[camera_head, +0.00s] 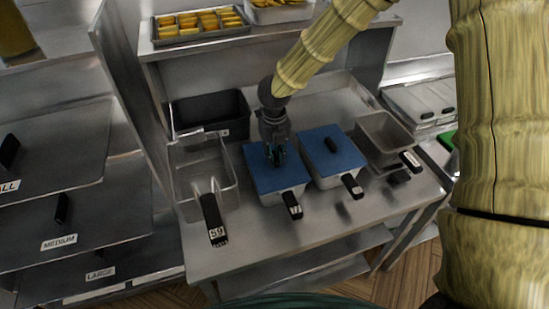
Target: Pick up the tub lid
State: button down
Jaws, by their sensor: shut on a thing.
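A blue tub lid (262,182) lies on a pale tub (298,191) with a black labelled handle, in the middle of the steel counter. My gripper (276,157) points down over this lid and is shut on it near its middle. The gripper covers the grip point, so the lid's knob cannot be seen. The lid looks level with the tub rim; whether there is a gap under it I cannot tell. A second blue lid (340,163) with a black knob covers the neighbouring tub on the right.
A clear tub (223,181) with a black handle stands left of the held lid, and a dark bin (221,107) stands behind it. An open grey pan (385,135) stands at right. A tray of yellow food (200,38) is on the back shelf. The counter front (265,240) is clear.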

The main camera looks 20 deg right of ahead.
aim_at(275, 157)
jog(key=shift+r+b, duration=0.6)
jog(key=shift+r, duration=0.1)
jog(key=shift+r+b, duration=0.6)
jog(key=shift+r, duration=0.35)
jog(key=s+a+b, duration=0.1)
jog(key=s+b, duration=0.1)
jog(key=s, duration=0.6)
jog(key=s+a+r+b, duration=0.1)
jog(key=s+a+b, duration=0.1)
jog(key=s, duration=0.5)
jog(key=shift+s+a+r+b, duration=0.25)
jog(key=shift+s+a+b, duration=0.1)
jog(key=shift+b, duration=0.2)
